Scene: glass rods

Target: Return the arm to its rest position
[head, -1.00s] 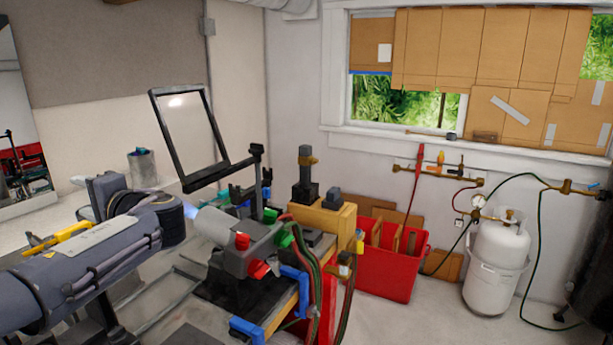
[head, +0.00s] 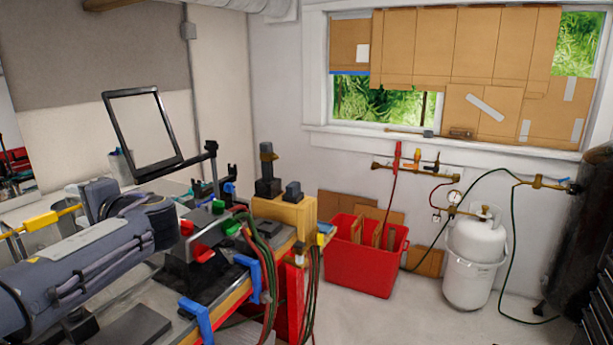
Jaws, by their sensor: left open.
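My left arm comes in from the left, a thick grey-blue forearm with dark cables along its side. Its wrist end and left gripper (head: 112,200) are at the left, over the bench. I see no glass rod in the gripper. Its fingers are small and partly hidden by the wrist. The burner (head: 195,247), a grey and black block with red and green knobs, stands on the bench just right of the wrist, apart from it in the picture. My right gripper is out of view.
A dark-framed clear panel (head: 140,130) stands above the bench. A wooden block (head: 285,213) holds dark tools at the bench's far end. A red bin (head: 362,268) and white gas tank (head: 475,255) stand on the floor. Hoses hang from the bench. Floor between bin and tank is mostly clear.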

